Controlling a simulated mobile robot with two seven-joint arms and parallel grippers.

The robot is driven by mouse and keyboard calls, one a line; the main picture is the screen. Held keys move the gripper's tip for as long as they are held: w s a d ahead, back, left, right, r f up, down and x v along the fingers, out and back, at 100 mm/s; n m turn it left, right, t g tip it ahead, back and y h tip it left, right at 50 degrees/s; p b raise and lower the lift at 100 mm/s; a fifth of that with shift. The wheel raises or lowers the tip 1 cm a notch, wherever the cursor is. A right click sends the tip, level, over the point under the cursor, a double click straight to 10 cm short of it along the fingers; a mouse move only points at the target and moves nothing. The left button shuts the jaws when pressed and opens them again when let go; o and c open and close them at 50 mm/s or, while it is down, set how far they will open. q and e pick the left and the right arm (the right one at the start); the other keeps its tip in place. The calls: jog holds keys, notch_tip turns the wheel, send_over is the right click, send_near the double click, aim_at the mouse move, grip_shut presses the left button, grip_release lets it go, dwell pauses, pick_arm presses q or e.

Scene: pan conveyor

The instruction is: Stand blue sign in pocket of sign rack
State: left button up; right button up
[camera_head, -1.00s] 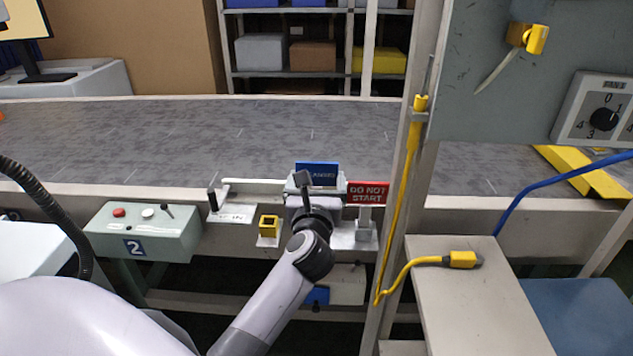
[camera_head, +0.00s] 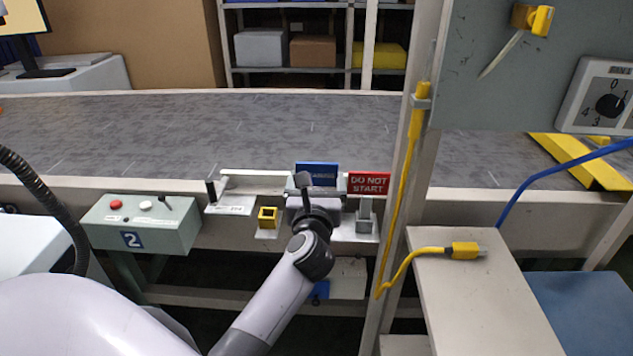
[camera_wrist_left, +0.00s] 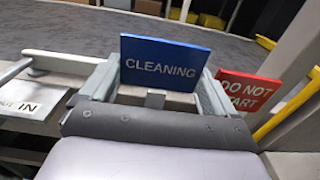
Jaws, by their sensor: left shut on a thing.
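The blue sign (camera_head: 317,173), lettered CLEANING in the left wrist view (camera_wrist_left: 165,63), is upright with its face toward me. My left gripper (camera_head: 316,190) is shut on its lower part, with a finger at each side in the wrist view. A red DO NOT START sign (camera_head: 369,183) stands just right of it, over a grey holder (camera_head: 365,215) on a light shelf at the conveyor's front edge, apparently the sign rack. My gripper and wrist hide the blue sign's base and the rack below it, so I cannot tell whether it is in a pocket. My right gripper is not in view.
A yellow square socket (camera_head: 267,216) and a white-handled bracket (camera_head: 252,185) sit left of the gripper. A control box (camera_head: 140,222) is farther left. A post with a yellow cable (camera_head: 405,170) rises close on the right. The grey conveyor (camera_head: 200,135) behind is clear.

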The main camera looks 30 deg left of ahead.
pick_arm(q)
jog(key=shift+f+b, duration=0.65)
jog(key=shift+f, duration=0.25)
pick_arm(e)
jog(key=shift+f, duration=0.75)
pick_arm(q)
jog(key=o, duration=0.8)
notch_tip(320, 180, up, 2)
jog(key=shift+r+p, duration=0.15)
jog(key=shift+p, duration=0.4)
notch_tip(320, 180, up, 18)
jog(key=p, duration=0.4)
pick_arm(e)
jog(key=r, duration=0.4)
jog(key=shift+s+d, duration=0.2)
pick_arm(q)
jog(key=shift+f, duration=0.2)
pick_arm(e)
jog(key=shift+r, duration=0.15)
